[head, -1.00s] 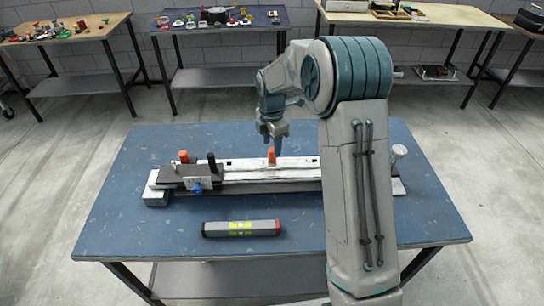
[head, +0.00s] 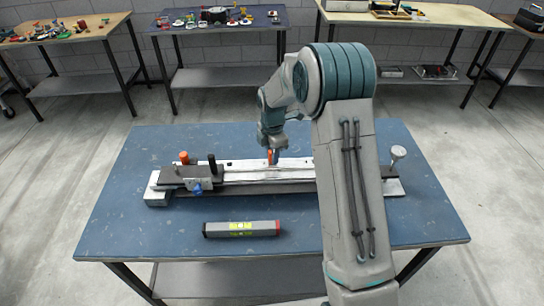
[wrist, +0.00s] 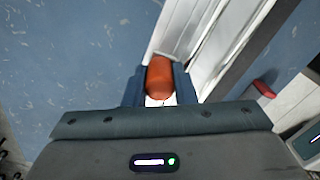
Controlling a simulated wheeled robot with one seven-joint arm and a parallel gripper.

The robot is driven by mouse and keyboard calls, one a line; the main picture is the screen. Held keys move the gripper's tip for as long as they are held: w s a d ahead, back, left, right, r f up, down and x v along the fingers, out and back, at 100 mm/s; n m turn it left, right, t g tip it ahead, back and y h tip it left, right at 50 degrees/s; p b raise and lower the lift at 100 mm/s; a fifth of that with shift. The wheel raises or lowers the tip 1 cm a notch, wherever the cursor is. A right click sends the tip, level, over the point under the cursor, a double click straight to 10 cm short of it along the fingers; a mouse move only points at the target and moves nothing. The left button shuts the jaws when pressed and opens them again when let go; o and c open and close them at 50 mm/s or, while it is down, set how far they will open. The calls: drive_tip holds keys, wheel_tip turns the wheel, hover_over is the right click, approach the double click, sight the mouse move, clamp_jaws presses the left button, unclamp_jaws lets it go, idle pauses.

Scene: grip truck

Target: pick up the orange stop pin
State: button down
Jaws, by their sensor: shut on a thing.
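The orange stop pin (wrist: 160,77) sits between the two fingers of my gripper (wrist: 160,88) in the wrist view. My gripper is shut on it. In the head view my gripper (head: 273,156) points down at the middle of the long pale rail fixture (head: 240,178), and only a little of the pin's orange shows between the fingers. The pin is at the rail; whether it still sits in the rail cannot be told, as the fingers hide its lower part.
Another orange knob (head: 184,157) and a black post (head: 212,163) stand on the fixture's left end. A grey and black bar with a yellow-green label (head: 241,229) lies in front on the blue table (head: 150,258). A pale round-topped post (head: 398,152) stands at the right.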

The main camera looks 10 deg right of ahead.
drive_tip(key=shift+r, duration=0.1)
wheel_tip(320, 180, up, 4)
drive_tip(key=shift+b, duration=0.5)
drive_tip(key=s+d+r+b, duration=0.1)
drive_tip(key=s+d+r, duration=0.15)
drive_tip(key=d, duration=0.25)
drive_tip(key=s+d+r+b, duration=0.1)
drive_tip(key=s+d+r, duration=0.1)
drive_tip(key=d+r, duration=0.25)
wheel_tip(320, 180, up, 7)
drive_tip(key=d+p, duration=0.1)
drive_tip(key=p, duration=0.5)
drive_tip(key=shift+s+r, duration=0.2)
